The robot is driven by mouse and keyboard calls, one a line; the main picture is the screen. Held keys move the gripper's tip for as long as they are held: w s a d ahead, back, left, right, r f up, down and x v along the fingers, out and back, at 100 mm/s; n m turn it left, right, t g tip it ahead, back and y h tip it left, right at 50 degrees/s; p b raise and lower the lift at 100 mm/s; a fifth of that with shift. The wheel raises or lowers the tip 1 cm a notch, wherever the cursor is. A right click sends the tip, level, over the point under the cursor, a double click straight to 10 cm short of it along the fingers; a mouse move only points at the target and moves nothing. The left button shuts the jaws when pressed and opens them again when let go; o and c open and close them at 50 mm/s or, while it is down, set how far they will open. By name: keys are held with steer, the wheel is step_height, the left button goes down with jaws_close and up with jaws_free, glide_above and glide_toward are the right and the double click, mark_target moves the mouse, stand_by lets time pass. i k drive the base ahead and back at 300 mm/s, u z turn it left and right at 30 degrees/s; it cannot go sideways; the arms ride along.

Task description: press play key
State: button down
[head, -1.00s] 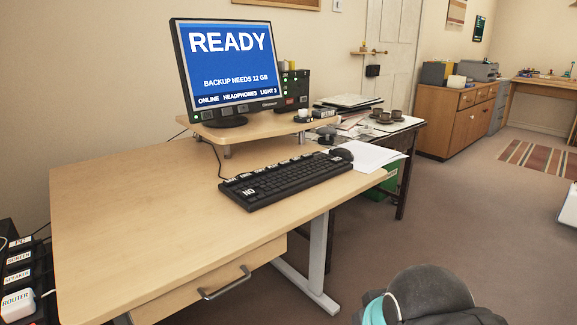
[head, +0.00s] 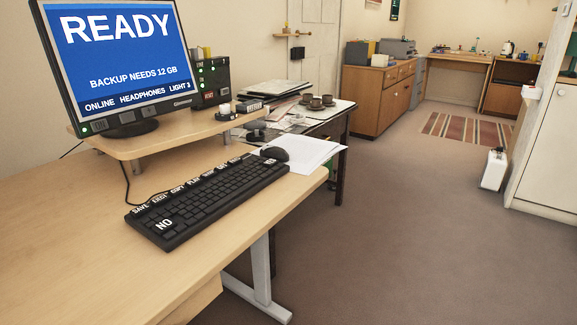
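A black keyboard (head: 208,200) lies on the light wooden desk (head: 60,240) in the head view. A row of keys with white labels runs along its back edge; one label near the middle (head: 193,182) seems to read PLAY, but it is small. A large NO key (head: 164,224) is at its near left corner and a YES key at its far right. The monitor (head: 115,60) shows READY, BACKUP NEEDS 12 GB, ONLINE, HEADPHONES and LIGHT 3. My gripper is not in view.
A mouse (head: 274,154) and white papers (head: 303,153) lie beyond the keyboard. A raised shelf (head: 190,136) carries the monitor.

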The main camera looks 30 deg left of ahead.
mark_target(192, 183)
steer(key=z, duration=0.65)
steer(key=k, duration=0.3)
steer(key=u, duration=2.95)
